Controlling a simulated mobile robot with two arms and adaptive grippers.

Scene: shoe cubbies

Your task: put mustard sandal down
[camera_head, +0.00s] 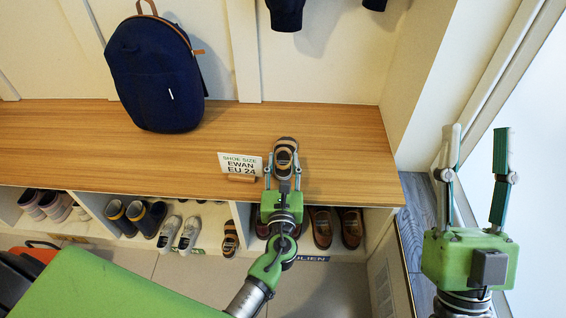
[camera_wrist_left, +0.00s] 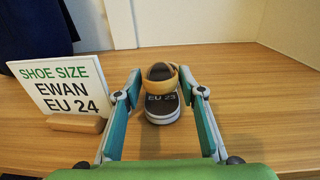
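The mustard sandal (camera_head: 285,158), dark-soled with a mustard strap, sits on the wooden bench top (camera_head: 330,130) near its front right. In the left wrist view the sandal (camera_wrist_left: 162,95) shows "EU 23" on its insole. My left gripper (camera_head: 284,166) is at the bench's front edge, its fingers on either side of the sandal. In the wrist view, narrow gaps show between the fingertips (camera_wrist_left: 160,88) and the sandal, so it looks open. My right gripper (camera_head: 476,135) is open and empty at the far right, away from the bench.
A sign reading "SHOE SIZE EWAN EU 24" (camera_head: 240,164) stands just left of the sandal. A navy backpack (camera_head: 155,75) stands on the bench at left. Cubbies below hold several shoes, including a similar sandal (camera_head: 230,238). A wall (camera_head: 415,90) bounds the bench's right end.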

